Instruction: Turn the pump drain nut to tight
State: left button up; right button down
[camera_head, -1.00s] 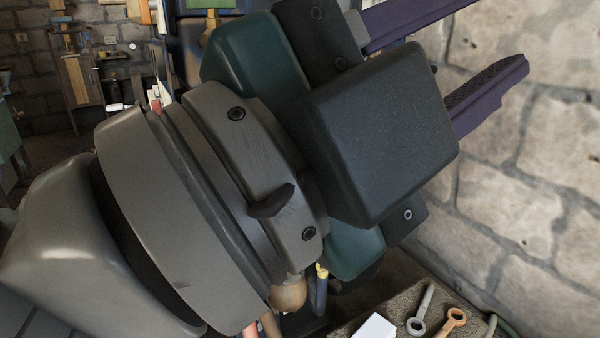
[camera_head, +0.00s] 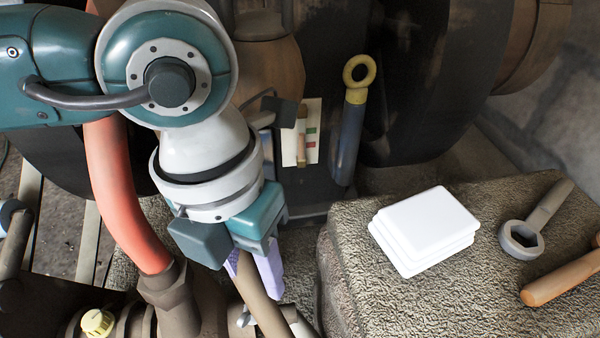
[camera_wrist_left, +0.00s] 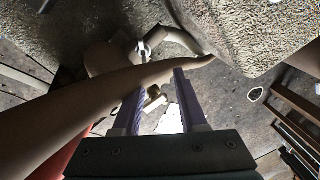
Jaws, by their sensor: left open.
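My left gripper (camera_head: 252,274) points down in the middle of the head view, left of the stone block. Its two purple fingers are apart. A brown pipe or hose (camera_head: 262,305) passes at the fingers in the head view. In the left wrist view the fingers (camera_wrist_left: 159,90) stand open, and the brown pipe (camera_wrist_left: 75,108) runs across near their tips; I cannot tell whether they touch it. A small metal fitting (camera_head: 245,318) shows below the gripper, partly hidden. I cannot tell for sure which part is the pump drain nut. My right gripper is out of view.
The stone block (camera_head: 365,300) at the right bears white stacked slabs (camera_head: 425,228), a grey ring wrench (camera_head: 530,222) and a wooden handle (camera_head: 560,278). A red hose (camera_head: 122,205) hangs left of my arm. A yellow cap (camera_head: 97,322) and blue-yellow dipstick-like handle (camera_head: 350,130) also show.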

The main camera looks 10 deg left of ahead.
aim_at(251, 307)
pick_arm(q)
jog(key=shift+y, duration=0.5)
jog(key=f+b, duration=0.2)
jog(key=f, duration=0.1)
jog(key=a+f+b, duration=0.1)
jog(key=f+b, duration=0.1)
jog(key=f, duration=0.2)
jog(key=a+f+b, duration=0.1)
jog(key=f+b, duration=0.1)
jog(key=f, duration=0.2)
jog(key=shift+w+f+b, duration=0.2)
jog(key=shift+w+b, duration=0.15)
jog(key=shift+w, duration=0.05)
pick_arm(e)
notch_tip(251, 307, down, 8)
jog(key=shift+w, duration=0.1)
pick_arm(q)
grip_shut()
